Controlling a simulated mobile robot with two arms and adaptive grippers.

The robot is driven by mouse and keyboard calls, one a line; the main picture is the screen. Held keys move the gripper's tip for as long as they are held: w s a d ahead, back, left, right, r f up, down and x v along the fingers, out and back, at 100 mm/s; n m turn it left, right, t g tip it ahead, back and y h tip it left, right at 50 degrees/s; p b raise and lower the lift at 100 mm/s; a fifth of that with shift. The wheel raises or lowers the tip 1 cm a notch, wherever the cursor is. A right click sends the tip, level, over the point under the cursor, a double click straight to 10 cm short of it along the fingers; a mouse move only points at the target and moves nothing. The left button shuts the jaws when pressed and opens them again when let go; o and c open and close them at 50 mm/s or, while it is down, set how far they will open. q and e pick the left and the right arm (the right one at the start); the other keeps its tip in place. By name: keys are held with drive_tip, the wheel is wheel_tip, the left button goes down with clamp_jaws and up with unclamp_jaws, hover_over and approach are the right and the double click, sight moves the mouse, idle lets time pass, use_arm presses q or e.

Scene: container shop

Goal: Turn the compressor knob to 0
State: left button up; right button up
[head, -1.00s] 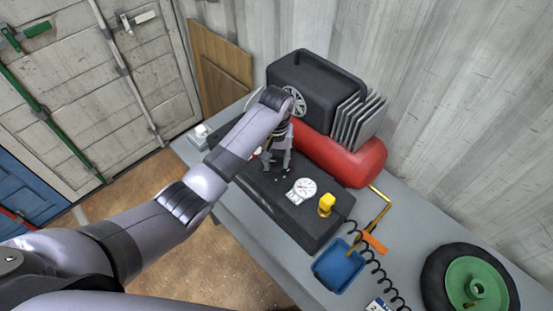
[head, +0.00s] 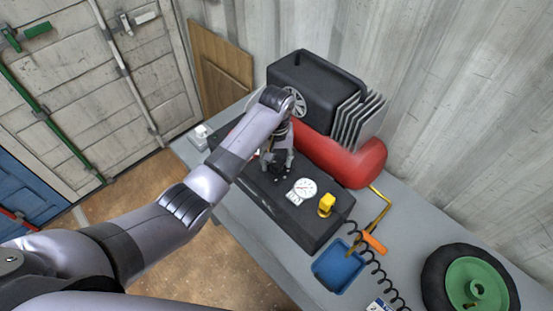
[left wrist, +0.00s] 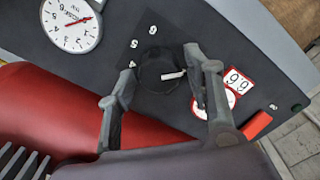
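The compressor's black control panel (head: 314,224) lies in front of its red tank (head: 345,160). In the left wrist view the round black knob (left wrist: 158,74) has a white pointer aimed right in the picture. Number marks including 6, 5 and 4 show above and left of it; the marks on its right are hidden by a finger. My left gripper (left wrist: 161,64) has its fingers on opposite sides of the knob, close to its rim. I cannot tell whether they touch it. In the head view this gripper (head: 277,168) covers the knob. My right gripper is out of view.
A white gauge (head: 304,188) and a yellow part (head: 326,204) sit on the panel. A red switch (left wrist: 257,125) shows beyond the right finger. A blue tray (head: 339,267), a coiled black hose (head: 376,270) and a green-hubbed wheel (head: 470,284) occupy the bench's right side.

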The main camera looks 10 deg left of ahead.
sight(276, 162)
use_arm(q)
drive_tip(key=shift+o, duration=0.5)
drive_tip(key=shift+r, duration=0.1)
wheel_tip(276, 162, up, 12)
idle(0.5)
